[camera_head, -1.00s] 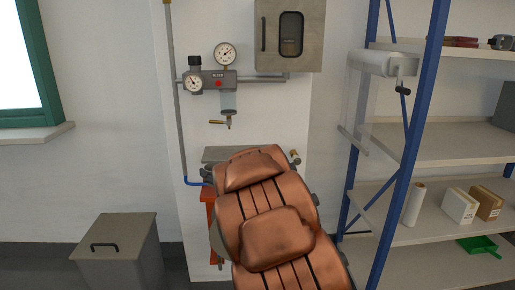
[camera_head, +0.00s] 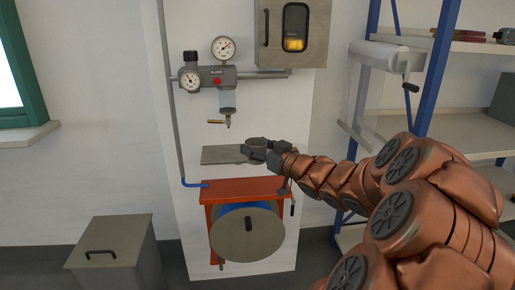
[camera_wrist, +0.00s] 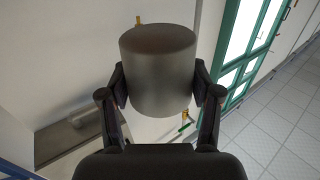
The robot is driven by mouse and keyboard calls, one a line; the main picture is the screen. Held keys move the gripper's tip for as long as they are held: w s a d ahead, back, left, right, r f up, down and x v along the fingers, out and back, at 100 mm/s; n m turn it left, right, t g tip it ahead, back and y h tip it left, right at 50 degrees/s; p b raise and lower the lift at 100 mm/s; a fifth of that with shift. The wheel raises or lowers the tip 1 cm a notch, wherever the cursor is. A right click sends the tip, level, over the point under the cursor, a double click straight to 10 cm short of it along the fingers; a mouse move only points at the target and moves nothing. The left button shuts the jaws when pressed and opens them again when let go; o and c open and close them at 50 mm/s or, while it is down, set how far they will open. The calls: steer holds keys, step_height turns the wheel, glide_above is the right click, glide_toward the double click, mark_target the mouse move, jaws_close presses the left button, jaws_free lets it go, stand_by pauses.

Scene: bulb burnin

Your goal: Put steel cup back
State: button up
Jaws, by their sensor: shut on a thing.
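The steel cup (camera_wrist: 158,75) is a plain grey cylinder that fills the middle of the wrist view. My gripper (camera_wrist: 160,92) is shut on it, with one dark finger on each side. In the head view my gripper (camera_head: 262,149) reaches in from the right with the cup (camera_head: 256,143) at its tip. The cup is at the small grey wall shelf (camera_head: 220,155), below the gauge and valve unit (camera_head: 218,77). I cannot tell whether the cup touches the shelf. The cup's far side is hidden.
A brass drain tap (camera_head: 226,123) hangs just above and left of the cup. Below the shelf is a red bracket with a round grey-faced reel (camera_head: 247,232). A grey cabinet (camera_head: 292,33) is above. A blue-framed rack (camera_head: 437,70) stands right; a lidded bin (camera_head: 112,245) stands lower left.

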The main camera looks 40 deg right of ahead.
steer(key=w+d, duration=0.3)
steer(key=d, duration=0.1)
steer(key=w+d+f, duration=0.1)
steer(key=w+d, duration=0.6)
steer(key=shift+w+d+f+p, duration=0.25)
steer(key=shift+w+d+p, duration=0.1)
steer(key=shift+d, duration=0.05)
steer(key=shift+f+b, duration=0.3)
steer(key=shift+f, duration=1.45)
steer(key=o, duration=1.2)
steer(key=shift+f, duration=0.15)
steer(key=shift+o, duration=0.2)
steer(key=shift+s+r, duration=0.15)
steer(key=shift+r, duration=0.05)
steer(key=s, duration=1.1)
steer(key=shift+s+a, duration=0.25)
steer(key=shift+s, duration=0.15)
steer(key=shift+a, duration=0.15)
